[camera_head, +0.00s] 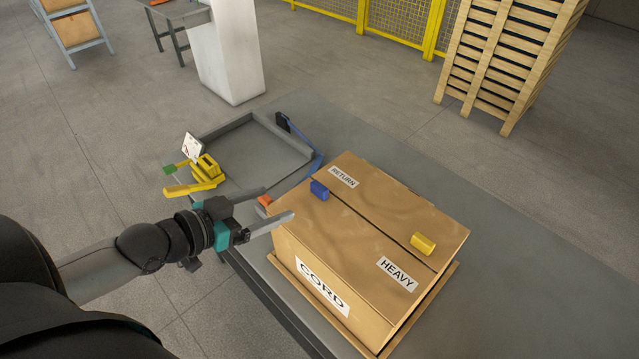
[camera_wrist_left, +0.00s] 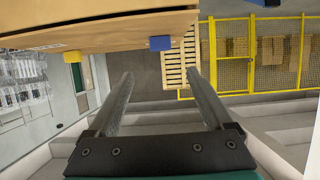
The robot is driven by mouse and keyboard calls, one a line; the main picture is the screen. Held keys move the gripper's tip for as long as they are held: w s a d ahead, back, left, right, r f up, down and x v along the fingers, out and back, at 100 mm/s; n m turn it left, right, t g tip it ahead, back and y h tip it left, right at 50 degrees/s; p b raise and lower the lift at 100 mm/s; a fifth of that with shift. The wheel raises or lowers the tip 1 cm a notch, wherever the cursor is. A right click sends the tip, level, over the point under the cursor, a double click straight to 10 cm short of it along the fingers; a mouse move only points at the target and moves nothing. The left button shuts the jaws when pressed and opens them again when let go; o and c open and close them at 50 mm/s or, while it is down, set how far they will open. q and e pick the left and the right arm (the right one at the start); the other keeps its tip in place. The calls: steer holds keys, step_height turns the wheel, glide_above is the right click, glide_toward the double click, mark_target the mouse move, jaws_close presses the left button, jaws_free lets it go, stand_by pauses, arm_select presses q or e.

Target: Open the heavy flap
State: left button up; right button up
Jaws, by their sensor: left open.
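A cardboard box (camera_head: 330,262) stands on the grey table with its top closed. My right gripper is out of view.
A grey-rimmed tray area (camera_head: 240,122) lies behind the gripper, with a yellow tool (camera_head: 197,178) and a blue bar (camera_head: 308,150) at its sides. An orange piece (camera_head: 265,200) is close to the fingers. The table (camera_head: 520,275) right of the box is clear. Stacked pallets (camera_head: 510,55) stand beyond.

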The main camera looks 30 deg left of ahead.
mark_target(316, 188)
arm_select(q)
steer(key=b+x, duration=0.2)
steer(key=x, duration=1.2)
steer(key=shift+w+d+f, duration=0.1)
steer(key=shift+w+f, duration=0.1)
steer(key=shift+w, duration=0.05)
jaws_close()
stand_by(0.5)
stand_by(0.4)
